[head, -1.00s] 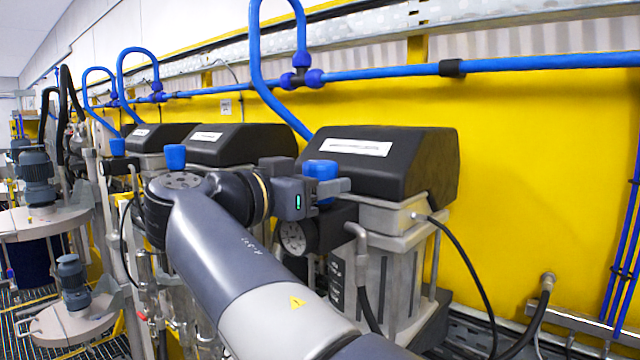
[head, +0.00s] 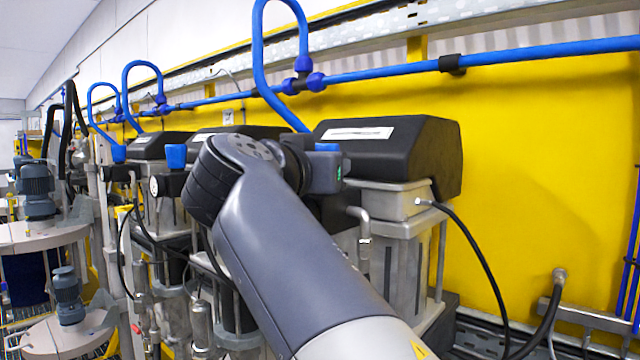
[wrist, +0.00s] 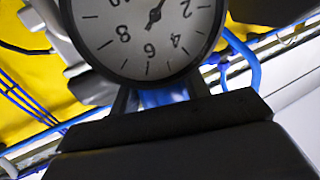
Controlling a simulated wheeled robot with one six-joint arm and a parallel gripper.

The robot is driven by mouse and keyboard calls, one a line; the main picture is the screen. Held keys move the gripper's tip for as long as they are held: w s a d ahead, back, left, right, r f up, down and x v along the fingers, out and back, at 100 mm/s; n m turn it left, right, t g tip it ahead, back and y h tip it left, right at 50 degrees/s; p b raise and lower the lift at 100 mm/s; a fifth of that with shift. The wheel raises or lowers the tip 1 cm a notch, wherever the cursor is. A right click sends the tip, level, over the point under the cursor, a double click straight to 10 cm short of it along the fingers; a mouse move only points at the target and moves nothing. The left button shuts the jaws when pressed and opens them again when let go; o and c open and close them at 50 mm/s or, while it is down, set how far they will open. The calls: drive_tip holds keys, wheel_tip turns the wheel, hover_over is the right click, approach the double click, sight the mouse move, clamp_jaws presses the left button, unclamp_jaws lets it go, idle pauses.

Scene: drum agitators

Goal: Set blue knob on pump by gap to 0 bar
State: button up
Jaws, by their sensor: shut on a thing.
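The blue knob (head: 327,147) shows as a small strip above my wrist, at the front of the rightmost black-capped pump (head: 390,150). It also shows in the wrist view (wrist: 165,97) between the two fingers. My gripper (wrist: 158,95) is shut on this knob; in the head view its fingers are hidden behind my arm. The round white pressure gauge (wrist: 140,35) fills the top of the wrist view, upside down and cut off. Its numbers 2, 4, 6, 8 and 10 show. The black needle is partly in view; I cannot tell its exact reading.
More black-capped pumps stand to the left, one with a blue knob (head: 176,156) on its front. A blue pipe (head: 400,72) runs along the yellow wall (head: 540,150). A black hose (head: 480,265) hangs right of the pump. Mixers on round lids stand far left.

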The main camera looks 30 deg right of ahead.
drive_tip(key=shift+n+t+y+b, duration=0.3)
drive_tip(key=shift+n+t+y, duration=0.2)
drive_tip(key=shift+t, duration=0.1)
drive_tip(key=o, duration=1)
drive_tip(key=shift+a, duration=0.1)
drive_tip(key=shift+s+a+b, duration=0.3)
drive_tip(key=shift+s+a, duration=0.1)
drive_tip(key=shift+a, duration=0.05)
drive_tip(key=shift+b+v, duration=1.3)
drive_tip(key=shift+v, duration=3.45)
drive_tip(key=shift+s+d, duration=0.1)
drive_tip(key=shift+d, duration=0.15)
drive_tip(key=shift+p+x, duration=1.6)
drive_tip(key=shift+x, duration=3.7)
